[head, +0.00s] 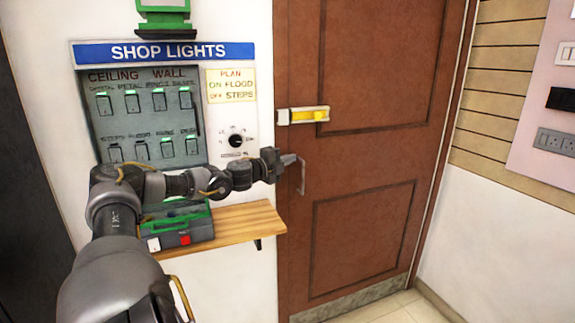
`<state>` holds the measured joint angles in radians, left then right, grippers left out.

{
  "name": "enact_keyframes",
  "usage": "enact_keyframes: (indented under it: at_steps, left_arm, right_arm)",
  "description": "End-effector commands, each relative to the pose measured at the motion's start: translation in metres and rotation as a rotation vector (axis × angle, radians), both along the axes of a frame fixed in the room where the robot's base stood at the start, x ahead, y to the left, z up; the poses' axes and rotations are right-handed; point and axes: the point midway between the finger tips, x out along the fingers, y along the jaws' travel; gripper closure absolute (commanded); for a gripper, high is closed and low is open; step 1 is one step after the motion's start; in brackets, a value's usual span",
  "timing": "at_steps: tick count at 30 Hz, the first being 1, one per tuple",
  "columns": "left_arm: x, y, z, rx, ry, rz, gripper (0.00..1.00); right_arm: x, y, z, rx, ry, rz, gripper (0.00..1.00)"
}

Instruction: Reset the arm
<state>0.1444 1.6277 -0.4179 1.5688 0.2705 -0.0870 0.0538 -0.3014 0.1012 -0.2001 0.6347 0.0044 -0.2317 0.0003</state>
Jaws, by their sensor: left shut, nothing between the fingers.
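My left arm comes in from the lower left and reaches right across the wall, in front of the switch panel's lower edge and above the wooden shelf. My left gripper (293,160) is shut and empty, at the left edge of the brown door, close to its metal pull handle (301,178). I cannot tell whether it touches the handle. My right gripper is not in view.
A grey switch panel (123,131) hangs under a blue "SHOP LIGHTS" sign (170,52), with a black dial (236,141) to its right. A wooden shelf (245,223) holds a green and grey box (185,228). The brown door (365,150) has a yellow latch (310,115).

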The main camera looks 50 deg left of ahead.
Motion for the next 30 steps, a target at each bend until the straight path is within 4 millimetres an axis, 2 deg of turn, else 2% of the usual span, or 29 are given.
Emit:
enact_keyframes:
  at_steps: [3,19,22,30]
  left_arm:
    - [-0.004,-0.001,-0.002,0.001,0.003,-0.002,1.00]
    - [-0.006,-0.001,0.002,-0.002,0.000,-0.004,1.00]
    - [-0.005,-0.001,0.014,-0.002,0.000,-0.004,1.00]
    - [-0.005,-0.001,0.063,-0.002,0.001,-0.004,1.00]
  right_arm:
    - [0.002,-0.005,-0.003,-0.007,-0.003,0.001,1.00]
    - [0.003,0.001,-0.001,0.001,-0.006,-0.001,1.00]
    - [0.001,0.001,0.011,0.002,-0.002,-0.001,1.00]
    - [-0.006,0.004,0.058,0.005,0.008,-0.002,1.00]
